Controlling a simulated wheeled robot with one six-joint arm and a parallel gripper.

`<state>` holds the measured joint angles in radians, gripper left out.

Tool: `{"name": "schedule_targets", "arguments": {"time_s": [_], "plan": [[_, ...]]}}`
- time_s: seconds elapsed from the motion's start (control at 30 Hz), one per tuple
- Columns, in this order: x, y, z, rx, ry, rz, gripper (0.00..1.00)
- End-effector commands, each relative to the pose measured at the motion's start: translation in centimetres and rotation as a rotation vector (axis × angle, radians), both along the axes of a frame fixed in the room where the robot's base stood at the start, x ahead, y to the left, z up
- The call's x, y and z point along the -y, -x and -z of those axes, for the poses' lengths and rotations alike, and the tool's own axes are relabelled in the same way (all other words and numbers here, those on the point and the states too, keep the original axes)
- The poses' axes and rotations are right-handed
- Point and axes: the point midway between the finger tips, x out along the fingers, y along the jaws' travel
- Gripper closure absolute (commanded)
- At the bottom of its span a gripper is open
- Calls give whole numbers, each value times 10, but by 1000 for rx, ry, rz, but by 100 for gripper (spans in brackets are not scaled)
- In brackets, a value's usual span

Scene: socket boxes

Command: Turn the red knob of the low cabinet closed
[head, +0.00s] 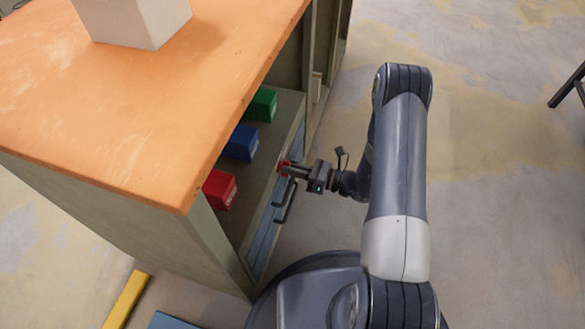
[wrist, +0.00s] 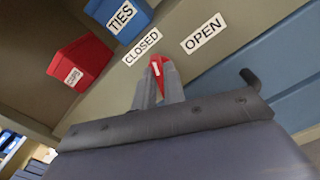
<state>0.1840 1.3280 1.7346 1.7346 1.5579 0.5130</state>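The red knob (wrist: 157,69) is on the front of the low cabinet, below the white CLOSED label (wrist: 141,47) and left of and below the OPEN label (wrist: 204,34). The white mark on the knob leans up toward CLOSED. My gripper (wrist: 157,80) has a finger on each side of the knob and looks shut on it; the lower part of the knob is hidden between the fingers. In the head view the knob (head: 283,167) shows red at my fingertips, at the cabinet (head: 116,217) front.
A dark handle (head: 286,203) sticks out from the blue drawer front just below the knob. Red (head: 220,190), blue (head: 242,144) and green (head: 262,105) boxes stand on the shelf behind. A pale box (head: 135,22) rests on the orange top. Floor to the right is mostly clear.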

Motion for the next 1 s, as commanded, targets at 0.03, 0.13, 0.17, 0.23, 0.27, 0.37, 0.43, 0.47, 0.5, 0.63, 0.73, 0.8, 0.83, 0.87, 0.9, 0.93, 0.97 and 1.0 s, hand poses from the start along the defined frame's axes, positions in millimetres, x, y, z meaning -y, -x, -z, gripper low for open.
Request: {"name": "schedule_targets", "arguments": {"time_s": [0.03,0.13,0.17,0.23,0.27,0.37,0.43,0.47,0.5,0.63,0.73,0.8,0.83,0.87,0.9,0.93,0.97,1.0], "plan": [[0,0,0,0,0,0,94],[0,0,0,0,0,0,100],[0,0,0,0,0,0,100],[0,0,0,0,0,0,100],[0,0,0,0,0,0,100],[0,0,0,6,2,0,100],[0,0,1,29,11,0,100],[0,0,2,45,16,0,100],[0,0,2,73,27,0,100],[0,1,3,196,71,0,100],[0,1,3,290,105,0,100],[0,1,2,342,124,0,100],[0,1,2,360,131,0,100],[0,1,2,378,137,0,100],[0,2,1,396,144,0,100],[0,1,1,406,147,0,100],[0,1,1,414,150,0,100],[0,2,0,421,153,0,100]]}}
